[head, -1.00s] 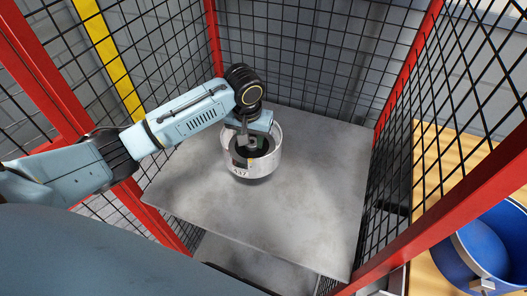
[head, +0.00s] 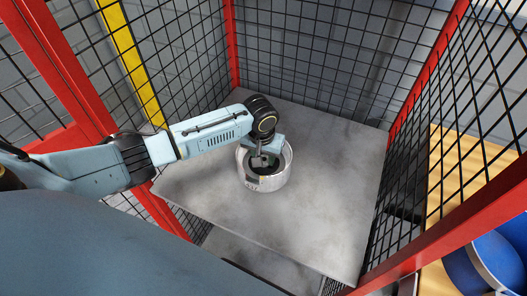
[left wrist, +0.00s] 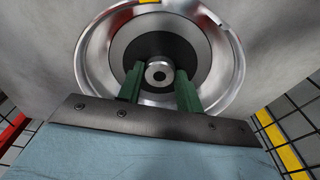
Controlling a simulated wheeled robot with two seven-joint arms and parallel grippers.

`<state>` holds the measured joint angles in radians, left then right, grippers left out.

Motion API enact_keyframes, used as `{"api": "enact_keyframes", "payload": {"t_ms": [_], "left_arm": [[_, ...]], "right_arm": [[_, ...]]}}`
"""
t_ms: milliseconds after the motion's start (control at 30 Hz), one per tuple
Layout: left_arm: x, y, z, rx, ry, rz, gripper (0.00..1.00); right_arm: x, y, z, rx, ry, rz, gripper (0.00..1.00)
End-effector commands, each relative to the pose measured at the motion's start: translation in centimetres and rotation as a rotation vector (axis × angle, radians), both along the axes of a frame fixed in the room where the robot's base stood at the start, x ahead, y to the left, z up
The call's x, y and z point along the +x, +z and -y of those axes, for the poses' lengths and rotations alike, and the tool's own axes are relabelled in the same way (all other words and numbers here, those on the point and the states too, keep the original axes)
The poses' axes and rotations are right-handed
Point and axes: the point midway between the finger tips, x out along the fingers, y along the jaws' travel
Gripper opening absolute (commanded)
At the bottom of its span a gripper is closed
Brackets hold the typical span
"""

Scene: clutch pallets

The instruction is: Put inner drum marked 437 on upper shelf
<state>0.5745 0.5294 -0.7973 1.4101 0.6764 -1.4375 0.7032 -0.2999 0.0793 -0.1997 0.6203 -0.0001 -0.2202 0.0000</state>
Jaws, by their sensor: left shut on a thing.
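The inner drum marked 437 (head: 277,181) is a silver metal ring-shaped part with a dark centre and a hub. It stands on the grey upper shelf (head: 325,215) in the head view, or so close to it that no gap shows. My left gripper (head: 260,160) is inside the drum from above. In the left wrist view the drum (left wrist: 205,22) fills the upper middle, and the green fingers of my left gripper (left wrist: 158,88) are shut on its central hub (left wrist: 158,73). My right gripper is not in view.
Red posts (head: 230,45) and black wire mesh (head: 310,45) enclose the shelf at the back and sides. A lower shelf (head: 235,250) shows below the front edge. A blue drum (head: 490,262) stands outside at the right. The shelf around the drum is clear.

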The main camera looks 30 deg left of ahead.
Motion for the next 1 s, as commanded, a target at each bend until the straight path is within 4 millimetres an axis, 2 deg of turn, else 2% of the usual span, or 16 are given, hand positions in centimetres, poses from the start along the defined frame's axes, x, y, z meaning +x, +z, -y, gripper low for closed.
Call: {"api": "enact_keyframes", "payload": {"t_ms": [33,267,300,433,767,867,1000], "left_arm": [[0.4,0.5,0.1,-0.003,-0.001,0.012,0.00],[0.4,0.4,0.1,-0.004,0.000,0.012,0.00],[0.0,0.0,0.0,-0.001,0.000,0.001,0.39],[0.0,0.0,0.0,0.000,0.000,0.000,0.56],[0.0,0.2,0.0,0.000,0.000,0.001,0.57],[0.0,1.2,0.0,-0.001,0.000,0.002,0.57],[-0.3,3.9,0.1,0.000,-0.002,0.003,0.57]], "right_arm": [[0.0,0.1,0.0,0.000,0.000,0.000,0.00],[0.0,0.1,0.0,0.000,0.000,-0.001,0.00],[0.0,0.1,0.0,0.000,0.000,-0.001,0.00],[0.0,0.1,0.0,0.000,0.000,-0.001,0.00],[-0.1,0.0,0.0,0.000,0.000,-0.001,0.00],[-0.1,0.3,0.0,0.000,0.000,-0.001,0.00],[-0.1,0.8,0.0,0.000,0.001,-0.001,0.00]]}}
